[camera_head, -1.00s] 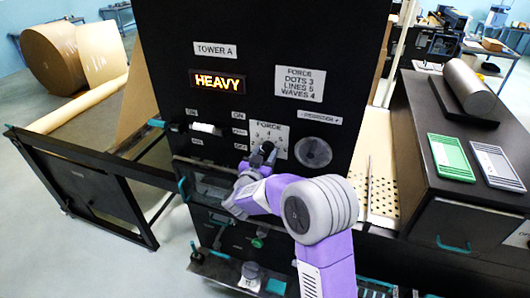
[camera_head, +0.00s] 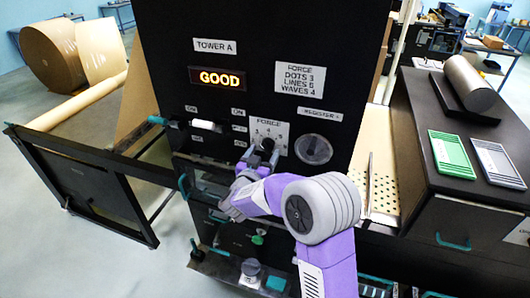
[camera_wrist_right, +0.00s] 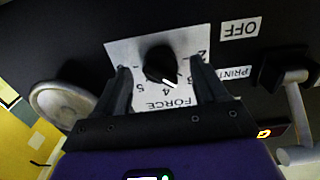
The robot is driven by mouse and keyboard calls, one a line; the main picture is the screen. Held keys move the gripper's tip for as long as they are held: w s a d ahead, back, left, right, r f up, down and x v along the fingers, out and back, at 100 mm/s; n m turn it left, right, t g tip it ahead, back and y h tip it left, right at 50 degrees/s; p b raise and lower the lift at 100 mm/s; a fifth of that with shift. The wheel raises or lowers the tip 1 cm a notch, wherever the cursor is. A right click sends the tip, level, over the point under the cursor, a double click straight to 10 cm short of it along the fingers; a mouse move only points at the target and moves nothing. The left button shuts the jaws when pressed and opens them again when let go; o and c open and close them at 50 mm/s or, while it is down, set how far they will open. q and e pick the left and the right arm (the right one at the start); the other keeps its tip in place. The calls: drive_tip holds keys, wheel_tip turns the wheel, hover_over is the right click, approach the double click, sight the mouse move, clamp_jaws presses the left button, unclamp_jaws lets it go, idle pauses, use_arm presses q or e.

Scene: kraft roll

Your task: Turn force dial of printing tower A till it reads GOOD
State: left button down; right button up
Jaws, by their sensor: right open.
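The black tower A panel (camera_head: 345,30) has a lit display (camera_head: 218,78) that reads GOOD in yellow. The force dial is a dark round knob (camera_wrist_right: 160,65) on a white numbered plate (camera_wrist_right: 125,50). The white mark on the knob points down near the 4 in the right wrist view. My right gripper (camera_wrist_right: 161,68) is open, with one finger on each side of the knob and visible gaps between. In the head view my right gripper (camera_head: 260,154) is in front of the force plate (camera_head: 278,131) and hides most of the knob. My left gripper is not in view.
A force card (camera_head: 300,78) lists dots 3, lines 5 or 6 (blurred), waves 4. A round register dial (camera_head: 313,149) is right of the force plate. A lever (camera_wrist_right: 295,100) with a pale handle is close by in the wrist view. Green (camera_head: 450,155) and grey plates lie at right.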

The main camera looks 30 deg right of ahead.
drive_tip(key=v, duration=0.6)
drive_tip(key=shift+b, duration=0.4)
drive_tip(key=s+a+f+n+g+y+b, duration=0.1)
drive_tip(key=a+f+n+y+b, duration=0.2)
drive_tip(key=f, duration=0.8)
drive_tip(key=a+f+n+y+b, duration=0.1)
drive_tip(key=a+f+y, duration=0.25)
drive_tip(key=f, duration=0.75)
drive_tip(key=s+a+f+n+g+y+b, duration=0.1)
drive_tip(key=a+f+n+y+b, duration=0.2)
drive_tip(key=f, duration=0.8)
drive_tip(key=s+a+f+g+y+b, duration=0.2)
drive_tip(key=s+a+f+g+y, duration=0.2)
drive_tip(key=s+f, duration=0.6)
drive_tip(key=s+a+f+g+y+b, duration=0.2)
drive_tip(key=s+a+f+g+y, duration=0.2)
drive_tip(key=s+f, duration=0.6)
drive_tip(key=s+a+g, duration=0.1)
drive_tip(key=s+a, duration=0.1)
drive_tip(key=s, duration=0.2)
drive_tip(key=shift+a+b, duration=0.3)
